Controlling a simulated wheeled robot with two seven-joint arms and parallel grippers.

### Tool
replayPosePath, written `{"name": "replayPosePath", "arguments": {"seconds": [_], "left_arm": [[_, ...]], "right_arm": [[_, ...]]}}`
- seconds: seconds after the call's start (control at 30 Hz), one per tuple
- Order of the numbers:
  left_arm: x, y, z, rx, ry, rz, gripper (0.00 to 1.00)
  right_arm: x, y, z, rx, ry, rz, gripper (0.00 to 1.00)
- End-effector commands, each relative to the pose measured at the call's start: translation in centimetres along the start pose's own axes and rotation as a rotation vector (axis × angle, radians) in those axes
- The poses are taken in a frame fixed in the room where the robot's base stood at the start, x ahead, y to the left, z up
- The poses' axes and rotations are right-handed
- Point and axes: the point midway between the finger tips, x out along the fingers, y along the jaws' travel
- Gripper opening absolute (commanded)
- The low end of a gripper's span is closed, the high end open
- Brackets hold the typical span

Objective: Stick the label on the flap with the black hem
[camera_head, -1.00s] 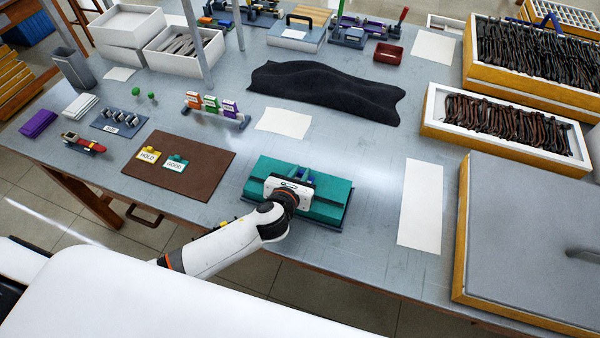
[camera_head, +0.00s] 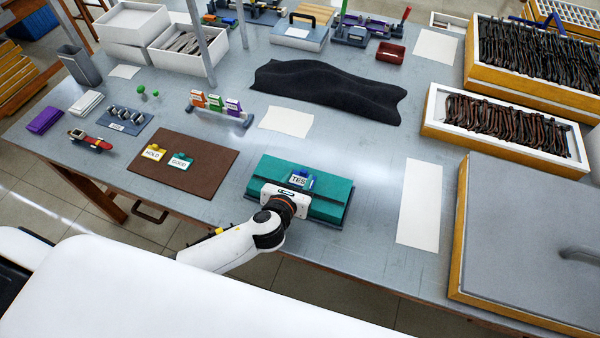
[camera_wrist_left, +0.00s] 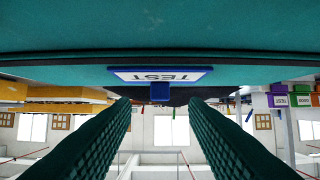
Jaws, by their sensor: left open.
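A teal case (camera_head: 325,204) with a flap lies on the table at the front centre. A blue-framed label reading TEST (camera_head: 299,180) is on its teal surface; "TES" is readable in the head view. In the left wrist view the label (camera_wrist_left: 160,75) appears upside down against the teal surface, with a blue tab (camera_wrist_left: 160,92) pointing down and dark edging near it. Whether it is firmly stuck cannot be told. My left gripper (camera_wrist_left: 158,103) is open, its two dark ribbed fingers apart on either side below the tab, with nothing between them. My right gripper is not in view.
A brown mat (camera_head: 205,168) with HOLD and GOOD labels lies to the left. A holder (camera_head: 215,110) with coloured tags stands behind it. Black cloth (camera_head: 325,90) lies at the back. White sheets, boxes of eyeglass frames and a grey-topped box (camera_head: 540,230) are to the right.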

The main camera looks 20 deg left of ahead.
Motion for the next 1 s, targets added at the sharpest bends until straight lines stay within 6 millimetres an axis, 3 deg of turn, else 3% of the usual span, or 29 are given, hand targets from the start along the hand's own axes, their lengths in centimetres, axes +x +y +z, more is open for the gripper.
{"name": "replayPosePath", "arguments": {"seconds": [0.5,1.0], "left_arm": [[-3.2,0.0,-0.1,0.0,-0.002,0.0,0.4],[-3.7,0.0,0.0,0.001,0.0,0.0,0.4]], "right_arm": [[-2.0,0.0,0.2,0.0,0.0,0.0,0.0],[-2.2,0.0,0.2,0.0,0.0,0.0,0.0]]}}
